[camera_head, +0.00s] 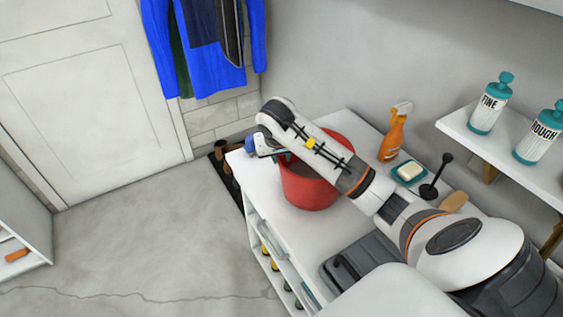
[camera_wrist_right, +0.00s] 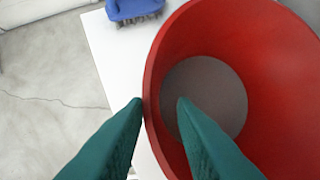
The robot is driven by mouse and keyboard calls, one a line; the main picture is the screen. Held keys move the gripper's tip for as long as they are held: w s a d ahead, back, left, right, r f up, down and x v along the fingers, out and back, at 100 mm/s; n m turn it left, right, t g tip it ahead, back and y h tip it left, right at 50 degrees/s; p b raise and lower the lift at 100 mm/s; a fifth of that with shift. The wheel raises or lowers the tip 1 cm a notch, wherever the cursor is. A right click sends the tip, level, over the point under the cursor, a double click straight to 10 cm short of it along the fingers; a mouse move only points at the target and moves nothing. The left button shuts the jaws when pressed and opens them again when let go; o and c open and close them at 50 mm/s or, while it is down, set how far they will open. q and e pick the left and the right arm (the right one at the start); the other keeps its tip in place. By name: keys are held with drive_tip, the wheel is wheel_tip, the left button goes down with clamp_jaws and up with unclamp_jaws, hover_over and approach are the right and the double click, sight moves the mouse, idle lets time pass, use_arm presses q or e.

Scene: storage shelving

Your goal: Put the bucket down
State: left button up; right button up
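The red bucket (camera_head: 312,190) appears to stand upright on the white top of the low shelf unit (camera_head: 262,190), near its far end. In the right wrist view I look down into the bucket (camera_wrist_right: 275,120) and its grey bottom. My right gripper (camera_head: 281,157) is at the bucket's rim on the left side. The wrist view shows its green fingers (camera_wrist_right: 160,101) apart, one outside the rim and one over the inside, with a gap around the wall. My right forearm hides part of the bucket. My left gripper is not in view.
A blue brush (camera_wrist_right: 133,8) lies beside the bucket. An orange spray bottle (camera_head: 394,133), soap on a green tray (camera_head: 409,171) and a black plunger-like tool (camera_head: 436,178) stand to the right. A wall shelf (camera_head: 500,155) holds white bottles. Floor at left is clear.

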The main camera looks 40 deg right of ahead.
drive_tip(key=v, duration=0.6)
drive_tip(key=shift+r, duration=0.3)
drive_tip(key=shift+s+a+f, duration=0.1)
drive_tip(key=shift+s+a, duration=0.05)
